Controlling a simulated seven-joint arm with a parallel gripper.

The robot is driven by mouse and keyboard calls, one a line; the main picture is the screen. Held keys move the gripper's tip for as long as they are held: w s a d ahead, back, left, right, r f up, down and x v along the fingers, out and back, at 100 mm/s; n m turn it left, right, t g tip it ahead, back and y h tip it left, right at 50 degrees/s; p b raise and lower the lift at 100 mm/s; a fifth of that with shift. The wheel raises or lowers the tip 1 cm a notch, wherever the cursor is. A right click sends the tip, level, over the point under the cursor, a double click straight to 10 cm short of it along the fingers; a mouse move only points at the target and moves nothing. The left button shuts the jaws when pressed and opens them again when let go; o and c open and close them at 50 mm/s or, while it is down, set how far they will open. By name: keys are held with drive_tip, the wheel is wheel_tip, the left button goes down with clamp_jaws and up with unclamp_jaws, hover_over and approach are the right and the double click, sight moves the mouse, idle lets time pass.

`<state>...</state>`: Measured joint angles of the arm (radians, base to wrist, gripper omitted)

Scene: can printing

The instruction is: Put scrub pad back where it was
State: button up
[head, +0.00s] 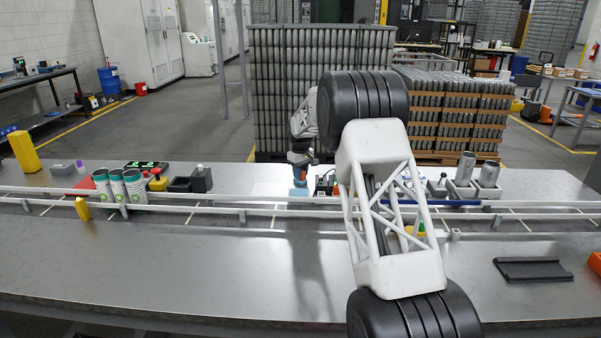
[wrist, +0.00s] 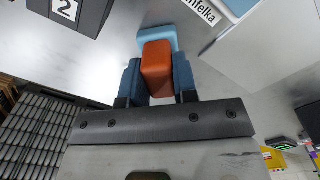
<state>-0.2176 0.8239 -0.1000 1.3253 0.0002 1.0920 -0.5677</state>
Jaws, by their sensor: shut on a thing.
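The scrub pad shows in the wrist view as an orange block (wrist: 157,68) between my gripper's two dark blue fingers. My gripper (wrist: 157,82) is shut on it. A light blue piece (wrist: 158,36) shows just beyond the orange block; I cannot tell whether it is part of the pad or a separate thing under it. In the head view my gripper (head: 300,176) points down over the back strip of the table, behind the rails. The light blue piece (head: 299,192) is at its tip there. Any gap to the table is hard to judge.
A dark box marked 2 (wrist: 65,12) and a white label (wrist: 203,10) are near the gripper in the wrist view. White rails (head: 245,211) run along the table. Printed cans (head: 134,186) stand left, grey cans (head: 488,176) right. A black tray (head: 533,270) lies at front right.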

drive_tip(key=o, duration=1)
drive_tip(key=shift+r, duration=0.2)
wheel_tip(320, 180, up, 12)
drive_tip(key=shift+f, duration=0.1)
idle(0.6)
